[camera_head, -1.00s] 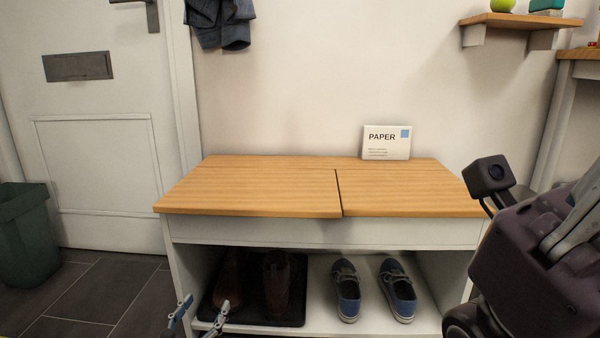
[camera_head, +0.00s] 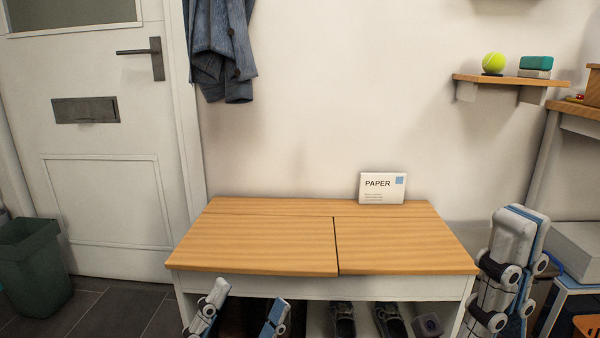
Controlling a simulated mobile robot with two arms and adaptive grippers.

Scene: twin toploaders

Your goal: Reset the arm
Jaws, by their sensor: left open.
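My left gripper (camera_head: 241,310) is at the bottom edge, in front of the bench's left half. Its two blue-and-grey fingers stand apart with nothing between them. My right gripper (camera_head: 508,262) points upward beside the bench's right end. Its fingers overlap in this view, so their spacing is unclear, and no held object shows. The bench (camera_head: 320,289) has two wooden lids, the left lid (camera_head: 260,243) and the right lid (camera_head: 400,243), both lying flat and shut. A white box marked PAPER (camera_head: 382,188) stands upright at the back of the bench top.
Shoes (camera_head: 343,320) sit on the shelf under the bench. A green bin (camera_head: 33,265) stands at the left by the door (camera_head: 105,200). A wall shelf (camera_head: 508,80) holds a tennis ball (camera_head: 493,63). A jacket (camera_head: 222,45) hangs above. Most of the bench top is clear.

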